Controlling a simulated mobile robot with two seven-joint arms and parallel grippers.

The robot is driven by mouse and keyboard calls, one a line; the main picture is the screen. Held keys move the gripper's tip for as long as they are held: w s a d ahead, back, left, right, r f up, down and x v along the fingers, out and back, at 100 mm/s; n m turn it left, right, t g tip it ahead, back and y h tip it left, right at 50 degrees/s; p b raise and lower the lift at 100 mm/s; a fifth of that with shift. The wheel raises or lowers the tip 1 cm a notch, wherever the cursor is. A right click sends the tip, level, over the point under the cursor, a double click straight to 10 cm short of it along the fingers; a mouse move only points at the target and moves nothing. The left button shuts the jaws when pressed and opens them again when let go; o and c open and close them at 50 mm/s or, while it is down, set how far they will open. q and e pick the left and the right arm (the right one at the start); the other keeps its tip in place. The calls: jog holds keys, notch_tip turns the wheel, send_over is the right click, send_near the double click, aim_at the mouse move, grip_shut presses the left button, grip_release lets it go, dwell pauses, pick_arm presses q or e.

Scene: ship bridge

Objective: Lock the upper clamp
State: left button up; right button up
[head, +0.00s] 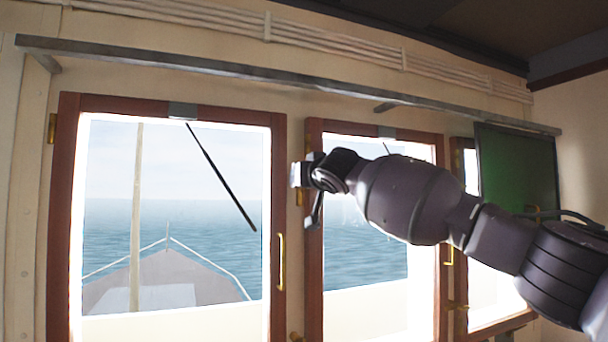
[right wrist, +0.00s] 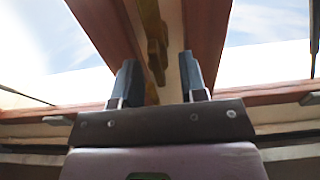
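The upper clamp is a small brass fitting (head: 299,198) on the red-brown wooden frame between the left and middle windows, partly hidden by my right gripper in the head view. In the right wrist view a brass piece (right wrist: 157,55) on the wooden post shows between and beyond the fingers. My right gripper (head: 307,190) is at the post, beside the clamp. Its two fingers (right wrist: 158,80) are apart, one on each side of the brass. Whether they touch it cannot be told. My left gripper is not in view.
A long grey rail (head: 250,72) runs above the windows. A brass handle (head: 281,262) is lower on the left window frame (head: 66,220). A dark green screen (head: 520,170) hangs at the right, behind my right arm. Free space lies before the left window.

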jog(key=shift+w+a, duration=0.1)
jog(key=shift+w, duration=0.05)
jog(key=shift+c, duration=0.2)
grip_shut()
